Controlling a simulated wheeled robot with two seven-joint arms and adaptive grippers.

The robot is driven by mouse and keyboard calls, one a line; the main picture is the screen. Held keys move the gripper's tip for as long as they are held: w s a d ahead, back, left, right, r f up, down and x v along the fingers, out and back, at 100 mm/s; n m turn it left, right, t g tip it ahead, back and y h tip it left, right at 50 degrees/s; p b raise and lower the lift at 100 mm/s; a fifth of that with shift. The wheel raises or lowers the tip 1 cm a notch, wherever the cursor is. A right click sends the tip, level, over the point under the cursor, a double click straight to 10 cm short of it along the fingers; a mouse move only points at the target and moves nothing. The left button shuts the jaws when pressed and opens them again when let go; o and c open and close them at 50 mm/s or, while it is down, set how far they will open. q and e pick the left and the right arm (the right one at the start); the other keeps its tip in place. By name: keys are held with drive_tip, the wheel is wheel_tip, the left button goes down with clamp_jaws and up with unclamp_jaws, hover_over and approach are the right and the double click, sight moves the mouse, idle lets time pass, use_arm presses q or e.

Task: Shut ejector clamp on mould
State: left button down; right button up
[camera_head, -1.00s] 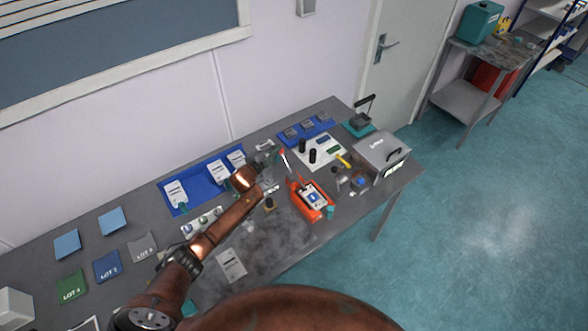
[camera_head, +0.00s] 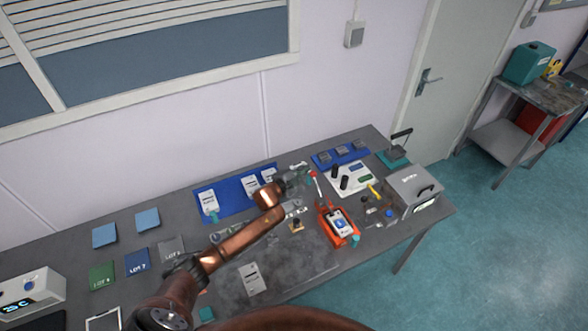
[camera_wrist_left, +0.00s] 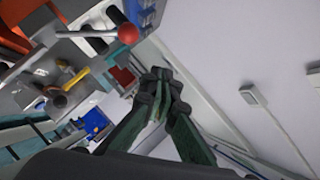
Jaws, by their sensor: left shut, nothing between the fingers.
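My left arm reaches in from the lower left in the head view. Its gripper (camera_head: 305,174) is over the back middle of the bench, near a small upright red and white handle (camera_head: 316,183). In the left wrist view the dark green fingers of my left gripper (camera_wrist_left: 160,85) are together with nothing between them. A red ball on a lever (camera_wrist_left: 128,33) stands up and to the left of them, apart from the fingertips. I cannot make out the mould or the clamp's jaw clearly. My right gripper is not in view.
An orange tray (camera_head: 350,239) holding a device lies right of my arm. A grey box machine (camera_head: 413,188) stands at the bench's right end. A teal-based press with a black handle (camera_head: 393,155) is behind it. Blue mats with cards (camera_head: 229,207) lie left of my gripper.

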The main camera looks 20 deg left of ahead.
use_arm(q)
drive_tip(key=s+a+r, duration=0.3)
drive_tip(key=s, duration=0.1)
drive_tip(key=shift+s+r+b, duration=0.25)
drive_tip(key=shift+s+b, duration=0.05)
drive_tip(key=shift+s, duration=0.05)
